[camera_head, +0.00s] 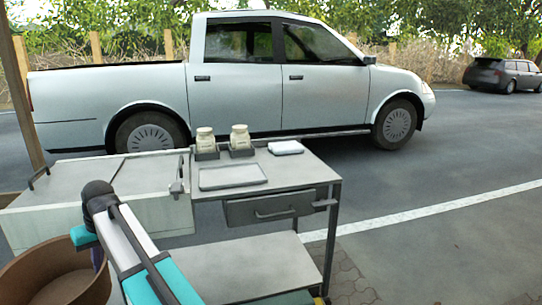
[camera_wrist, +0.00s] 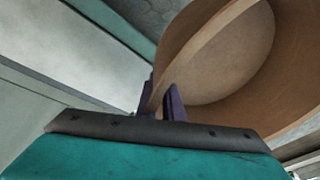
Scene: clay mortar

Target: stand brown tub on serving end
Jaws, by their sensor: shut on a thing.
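The brown tub (camera_head: 62,283) is a wide, round, open tub at the lower left of the head view, partly cut off by the frame edge. In the wrist view the tub (camera_wrist: 283,92) fills the upper right, with its inside showing. My gripper (camera_wrist: 160,98) has purple fingers shut on the tub's wall at its rim. The tub is beside the near left of the cart, apart from its top. The cart's grey right-hand top (camera_head: 290,172) holds a shallow tray (camera_head: 232,176). I cannot tell for sure which end is the serving end.
Two pale jars (camera_head: 240,137) in dark holders stand at the back of the cart top, with a small white block (camera_head: 286,147) to their right. White lids (camera_head: 110,182) with handles cover the left part. A drawer (camera_head: 268,207) faces front. A pickup (camera_head: 250,85) stands behind.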

